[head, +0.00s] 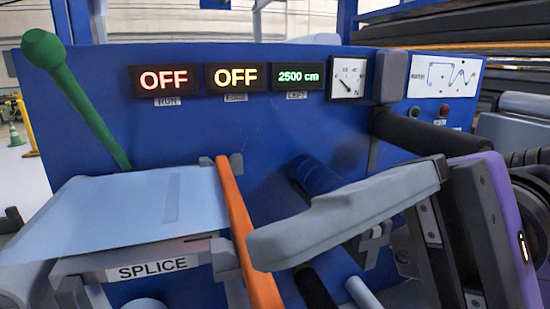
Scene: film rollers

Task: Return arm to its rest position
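My gripper (275,243) reaches in from the right, its long grey finger pointing left in front of the blue machine (265,135). The dark, purple-sided hand is at the right edge. Only one finger shows clearly, so I cannot tell whether the gripper is open or shut. No held object is visible. The fingertip appears just right of the orange bar (238,220); I cannot tell the gap in depth.
A green lever (85,100) with a round knob leans up at the left. A pale sheet lies over the SPLICE table (155,268). Panel displays (237,77) read OFF, OFF and 2500 cm. Rollers (318,175) sit behind my gripper.

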